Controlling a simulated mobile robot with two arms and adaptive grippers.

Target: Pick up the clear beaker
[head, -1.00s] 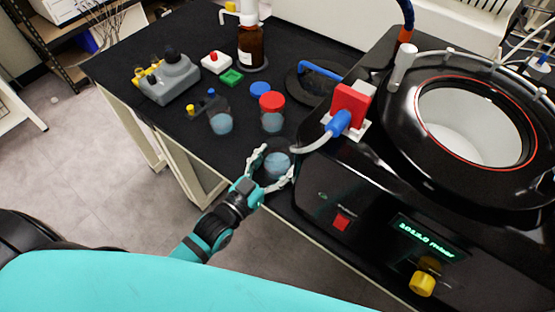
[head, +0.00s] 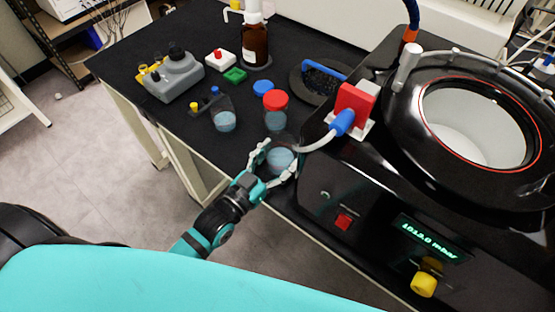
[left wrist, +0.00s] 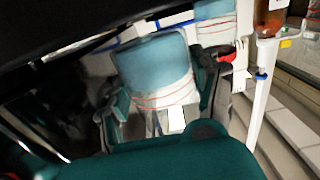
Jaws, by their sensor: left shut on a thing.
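The clear beaker (head: 281,160) holds blue liquid and is near the front edge of the black bench, beside the freeze dryer. My left gripper (head: 282,155) is shut on it, with one pale finger on each side. I cannot tell whether its base touches the bench. In the left wrist view, the beaker's blue contents (left wrist: 155,62) fill the middle between dark finger parts. My right gripper is not in view.
The black freeze dryer (head: 325,215) stands close on the right, its hose and red valve (head: 356,101) above the beaker. A red-capped jar (head: 275,100) and another beaker with blue liquid (head: 225,121) stand behind. A brown bottle (head: 254,45) is at the back.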

